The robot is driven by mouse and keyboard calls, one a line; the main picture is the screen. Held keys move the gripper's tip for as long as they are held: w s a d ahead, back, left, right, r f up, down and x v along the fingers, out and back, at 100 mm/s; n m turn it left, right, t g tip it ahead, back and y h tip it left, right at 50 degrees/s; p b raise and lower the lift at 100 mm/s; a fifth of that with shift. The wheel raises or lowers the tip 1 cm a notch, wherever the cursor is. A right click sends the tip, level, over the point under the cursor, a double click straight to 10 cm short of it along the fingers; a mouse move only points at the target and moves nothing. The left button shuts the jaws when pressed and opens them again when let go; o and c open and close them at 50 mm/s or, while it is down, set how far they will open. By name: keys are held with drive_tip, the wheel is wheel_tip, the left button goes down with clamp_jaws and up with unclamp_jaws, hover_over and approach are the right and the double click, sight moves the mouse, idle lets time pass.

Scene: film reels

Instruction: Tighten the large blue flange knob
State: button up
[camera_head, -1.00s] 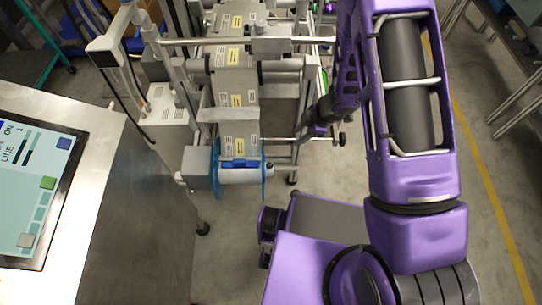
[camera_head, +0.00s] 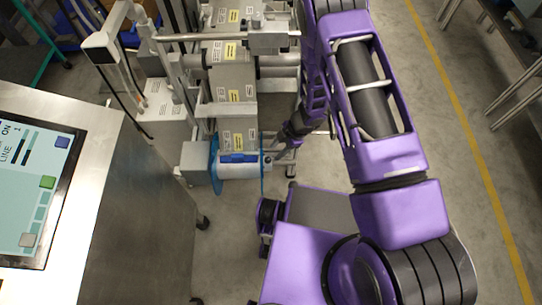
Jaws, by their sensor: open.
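A reel with a white roll (camera_head: 237,172) and thin blue flanges (camera_head: 214,165) sits at the near end of the grey machine. The right blue flange is seen edge-on. Its knob lies on the right side by my gripper and is too small to make out clearly. My gripper (camera_head: 272,157) is open, small in view, and points left close beside the right flange. I cannot tell whether it touches the knob or surrounds it.
A steel cabinet with a lit touch panel (camera_head: 35,185) stands at the left. The grey machine (camera_head: 232,85) with bars and labelled plates runs back from the reel. Bare floor (camera_head: 455,120) with a yellow line lies at the right.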

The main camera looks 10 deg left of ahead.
sight(269, 159)
drive_tip(key=x, duration=0.5)
drive_tip(key=shift+a+f, duration=0.15)
drive_tip(key=shift+f, duration=0.1)
clamp_jaws()
